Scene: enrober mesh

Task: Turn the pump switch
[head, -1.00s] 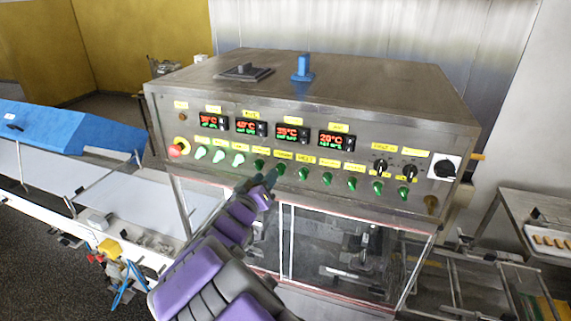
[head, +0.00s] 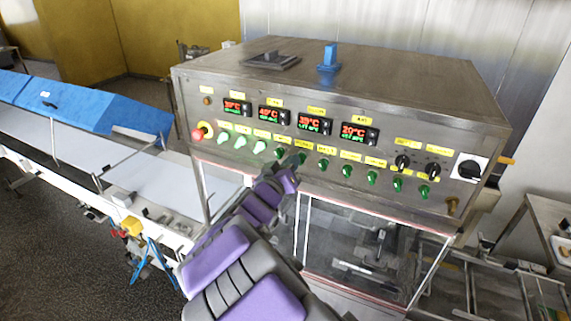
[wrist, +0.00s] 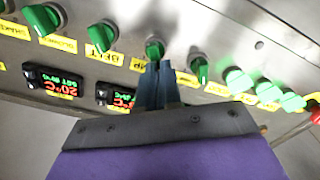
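A row of green knobs runs along the front of the steel control box. The pump switch (wrist: 154,47) is a green unlit knob in the wrist view, beside a yellow label of which only "MP" shows. It also shows in the head view (head: 303,158), just past my fingertips. My gripper (wrist: 155,68) points at this knob, its fingertips overlapping the knob's near edge in the picture. In the head view my gripper (head: 292,164) is at the panel. The fingers look close together with a thin slit between them. I cannot tell whether they touch or grip the knob.
An unlit green knob (wrist: 200,69) and a BELT knob (wrist: 102,36) flank it closely. Three lit knobs, a red emergency stop (head: 202,131), temperature displays (head: 274,116) and black rotary switches (head: 402,162) share the panel. A conveyor (head: 150,180) stands left.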

